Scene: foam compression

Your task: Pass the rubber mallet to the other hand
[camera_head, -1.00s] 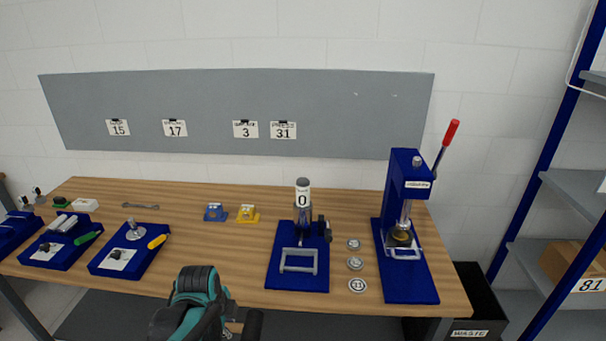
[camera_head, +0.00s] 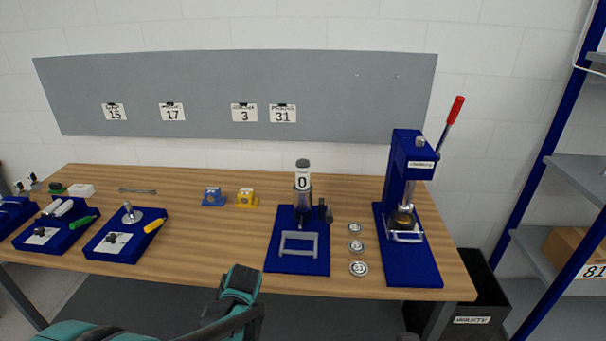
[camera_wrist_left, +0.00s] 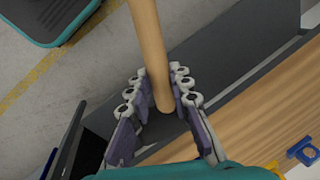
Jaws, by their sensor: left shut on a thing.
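The rubber mallet's pale wooden handle (camera_wrist_left: 149,40) shows in the left wrist view. It runs from the top edge down between the fingers of my left gripper (camera_wrist_left: 160,84), which is shut on it near its rounded end. The mallet's head is outside that view, and I cannot make it out in the head view. In the head view my teal and black left arm is at the bottom, in front of the bench edge, and its fingers cannot be made out. My right gripper is not in view.
The wooden bench (camera_head: 200,259) carries a blue press with a red lever (camera_head: 410,205), a blue-based fixture (camera_head: 298,262), several metal discs (camera_head: 357,247) and blue trays (camera_head: 122,246). A black waste bin (camera_head: 480,300) stands at right. The bench's middle front is clear.

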